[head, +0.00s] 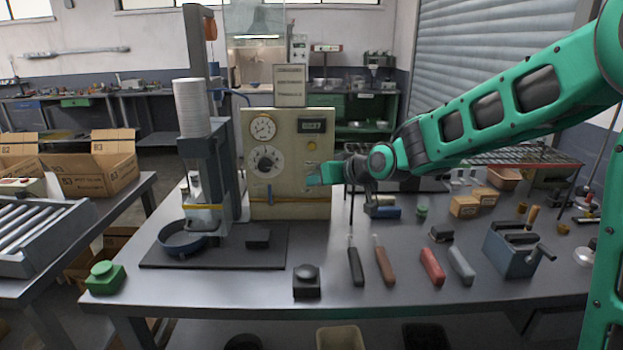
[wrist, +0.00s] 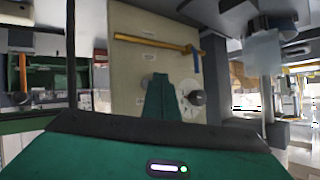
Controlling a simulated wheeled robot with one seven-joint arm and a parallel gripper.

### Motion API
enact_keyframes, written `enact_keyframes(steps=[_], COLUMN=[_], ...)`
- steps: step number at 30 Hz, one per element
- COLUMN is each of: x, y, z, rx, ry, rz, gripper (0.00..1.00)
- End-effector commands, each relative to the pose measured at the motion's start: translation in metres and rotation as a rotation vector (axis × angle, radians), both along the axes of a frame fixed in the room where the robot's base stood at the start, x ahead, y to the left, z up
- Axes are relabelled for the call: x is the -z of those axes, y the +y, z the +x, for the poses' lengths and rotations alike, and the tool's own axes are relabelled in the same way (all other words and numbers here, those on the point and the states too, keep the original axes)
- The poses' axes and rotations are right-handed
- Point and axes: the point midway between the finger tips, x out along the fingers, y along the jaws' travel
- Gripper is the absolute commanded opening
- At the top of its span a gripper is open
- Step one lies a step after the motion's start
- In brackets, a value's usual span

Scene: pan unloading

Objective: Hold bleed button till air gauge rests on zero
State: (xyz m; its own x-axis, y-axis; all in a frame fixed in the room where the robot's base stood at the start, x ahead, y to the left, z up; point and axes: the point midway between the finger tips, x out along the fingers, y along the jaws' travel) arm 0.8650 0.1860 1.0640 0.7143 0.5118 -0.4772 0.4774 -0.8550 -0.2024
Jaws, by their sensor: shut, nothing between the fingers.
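The cream control panel (head: 290,205) stands upright at the back middle of the bench and also shows turned sideways in the wrist view (wrist: 130,25). The round white air gauge (head: 263,128) is at its upper left; its needle is too small to read. My gripper (head: 317,177) is shut and empty, at the panel's right side at mid height, with its tip close to the panel face. In the wrist view the closed fingers (wrist: 170,92) point at the panel face; I cannot tell whether they touch it. I cannot make out the bleed button for certain; the gripper covers that part.
A black knob (head: 267,160) is below the gauge, and a dark display (head: 311,126) is at upper right. A grey press (head: 211,160) stands left of the panel. Handled tools (head: 384,262) lie right.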

Motion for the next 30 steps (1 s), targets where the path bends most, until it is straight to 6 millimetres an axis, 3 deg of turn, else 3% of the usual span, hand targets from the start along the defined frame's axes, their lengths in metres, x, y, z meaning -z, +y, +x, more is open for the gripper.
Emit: enact_keyframes(steps=[15, 27, 30], x=[0.0, 0.0, 0.002], y=[0.002, 0.002, -0.006], z=[-0.043, -0.047, -0.049], rx=[0.0, 0.0, 0.011], ry=[0.001, 0.0, 0.01], rz=[0.0, 0.0, -0.013], gripper=[0.0, 0.0, 0.0])
